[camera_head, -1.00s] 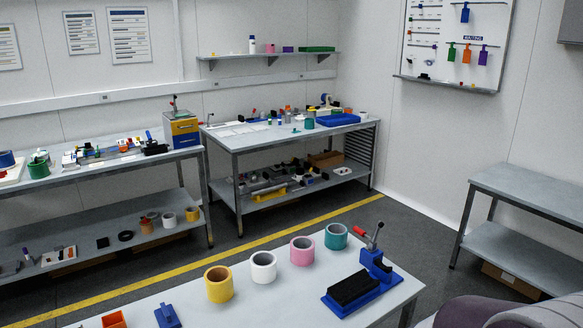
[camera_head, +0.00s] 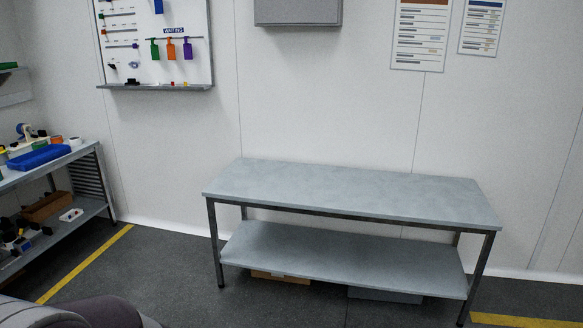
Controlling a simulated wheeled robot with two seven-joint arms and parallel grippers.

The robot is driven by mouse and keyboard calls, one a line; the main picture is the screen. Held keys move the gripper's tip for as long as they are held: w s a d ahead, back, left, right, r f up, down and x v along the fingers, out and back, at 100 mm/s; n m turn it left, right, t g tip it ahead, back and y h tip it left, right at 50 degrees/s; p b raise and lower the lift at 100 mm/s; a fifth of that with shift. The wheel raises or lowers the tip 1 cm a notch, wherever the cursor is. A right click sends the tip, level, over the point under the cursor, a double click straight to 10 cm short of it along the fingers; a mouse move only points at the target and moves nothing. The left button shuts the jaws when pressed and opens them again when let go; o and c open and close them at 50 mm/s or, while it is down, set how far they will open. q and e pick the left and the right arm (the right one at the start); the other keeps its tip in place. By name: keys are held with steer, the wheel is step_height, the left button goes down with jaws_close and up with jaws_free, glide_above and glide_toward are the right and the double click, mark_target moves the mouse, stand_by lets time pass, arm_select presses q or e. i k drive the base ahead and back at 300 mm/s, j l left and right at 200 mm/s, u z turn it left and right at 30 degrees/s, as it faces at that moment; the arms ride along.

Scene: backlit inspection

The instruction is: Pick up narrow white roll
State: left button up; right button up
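No narrow white roll can be made out in the head view at this moment. A small white item (camera_head: 71,215) lies on the lower shelf of the workbench at the left, too small to identify. Neither of my grippers is in view. A dark grey, rounded shape at the bottom left corner looks like part of my own body.
An empty grey two-level table (camera_head: 350,188) stands against the wall, with flat boxes (camera_head: 280,277) under it. A cluttered workbench (camera_head: 82,152) with a blue tray (camera_head: 38,157) is at the left. A tag board (camera_head: 155,45) hangs above. The floor in front is open.

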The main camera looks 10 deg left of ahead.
mark_target(75, 141)
steer(key=i+l, duration=0.1)
steer(key=i, duration=0.65)
steer(key=i+l, duration=0.1)
steer(key=i, duration=0.65)
steer(key=i+j+u, duration=0.1)
steer(key=i+u, duration=0.65)
steer(key=u, duration=0.2)
steer(key=i+l+u, duration=0.2)
steer(key=i+u, duration=0.25)
steer(key=i+j+u, duration=0.2)
steer(key=i+u, duration=0.85)
steer(key=i, duration=0.15)
steer(key=i+z, duration=0.15)
steer(key=i, duration=0.55)
steer(key=i+z, duration=0.15)
steer(key=i, duration=0.55)
steer(key=i+j+z, duration=0.15)
steer(key=i, duration=0.55)
steer(key=i+z, duration=0.4)
steer(key=i+j+z, duration=0.15)
steer(key=i+z, duration=0.25)
steer(key=i+j+z, duration=0.2)
steer(key=z, duration=0.2)
steer(key=i+j+z, duration=0.5)
steer(key=j, duration=0.2)
steer(key=i+j+z, duration=0.25)
steer(key=j, duration=0.35)
steer(key=i+j+z, duration=0.1)
steer(key=j, duration=0.25)
steer(key=i, duration=0.1)
